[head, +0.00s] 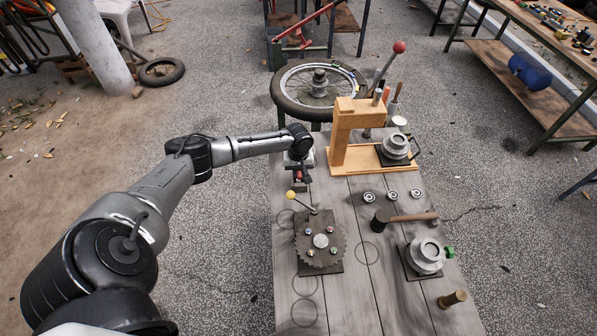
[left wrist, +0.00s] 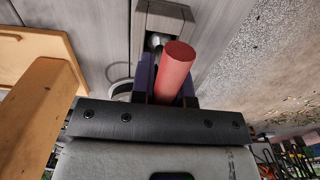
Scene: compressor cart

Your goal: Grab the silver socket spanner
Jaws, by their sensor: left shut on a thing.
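My left gripper (head: 299,178) reaches over the far left edge of the cart top, with its fingers pointing down. It is shut on a red, round-ended handle (left wrist: 175,70), which also shows as a small red patch between the fingers in the head view. In the left wrist view a small silver part (left wrist: 155,40) shows just past the handle, by a grey block (left wrist: 163,18). Most of the held tool is hidden by the gripper, so I cannot tell whether the silver part belongs to it. My right gripper is not in view.
A wooden press stand (head: 345,135) stands close right of the gripper. A gear plate with a yellow-knobbed lever (head: 320,242) is nearer. Bearings (head: 392,195), a mallet (head: 405,217), a metal housing (head: 425,256) and a brass-coloured peg (head: 452,298) lie to the right. A wheel (head: 285,98) is behind.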

